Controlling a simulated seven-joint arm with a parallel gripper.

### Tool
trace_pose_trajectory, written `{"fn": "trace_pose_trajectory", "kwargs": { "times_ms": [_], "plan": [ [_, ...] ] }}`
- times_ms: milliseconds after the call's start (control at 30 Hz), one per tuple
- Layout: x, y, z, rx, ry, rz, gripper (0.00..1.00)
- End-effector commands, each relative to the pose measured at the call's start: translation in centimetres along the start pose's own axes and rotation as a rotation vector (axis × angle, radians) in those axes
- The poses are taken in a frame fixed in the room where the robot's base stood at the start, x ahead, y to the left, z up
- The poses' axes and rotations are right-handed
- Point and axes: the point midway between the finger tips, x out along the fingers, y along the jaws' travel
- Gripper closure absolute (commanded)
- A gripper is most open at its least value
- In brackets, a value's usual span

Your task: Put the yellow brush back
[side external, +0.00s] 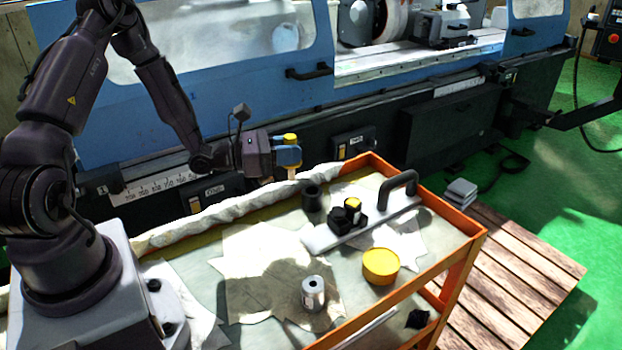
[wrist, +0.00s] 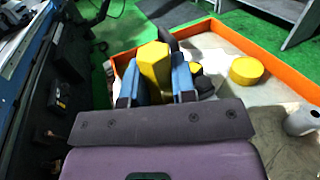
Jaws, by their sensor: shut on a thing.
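The yellow brush (side external: 290,138) is in my gripper (side external: 287,156), held upright above the back edge of the orange-rimmed cart. A pale lower end of the brush shows below the blue fingers. In the wrist view the brush's yellow faceted handle (wrist: 154,62) sits between the two blue fingers of my gripper (wrist: 157,84). A dark open-looking cup (side external: 312,197) stands on the cart, below and slightly right of the brush, apart from it. The brush's lower end is hidden in the wrist view.
On the cart (side external: 462,250), a white plate with a black handle (side external: 398,184) carries black blocks with a yellow top (side external: 353,205). A yellow round tin (side external: 381,266) and a silver can (side external: 313,293) stand nearer. A rolled cloth (side external: 235,208) lies along the back edge, beside the blue grinder.

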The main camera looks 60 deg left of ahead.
Motion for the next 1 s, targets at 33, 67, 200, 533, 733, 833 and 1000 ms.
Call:
{"fn": "trace_pose_trajectory", "kwargs": {
  "times_ms": [33, 67, 200, 533, 733, 833, 1000],
  "plan": [
    [1.1, 0.8, -0.6, 0.000, -0.003, -0.001, 0.99],
    [1.7, 1.2, -1.0, -0.001, -0.002, -0.001, 0.99],
    [3.3, 2.4, -3.9, -0.002, -0.001, -0.001, 0.99],
    [5.2, 3.9, -6.8, -0.001, 0.001, 0.000, 0.99],
    [5.2, 3.9, -9.4, -0.002, 0.000, 0.000, 0.99],
    [5.2, 3.9, -9.7, 0.000, 0.000, 0.000, 0.99],
    [5.2, 3.9, -9.7, 0.000, 0.000, 0.000, 0.99]
  ]
}}
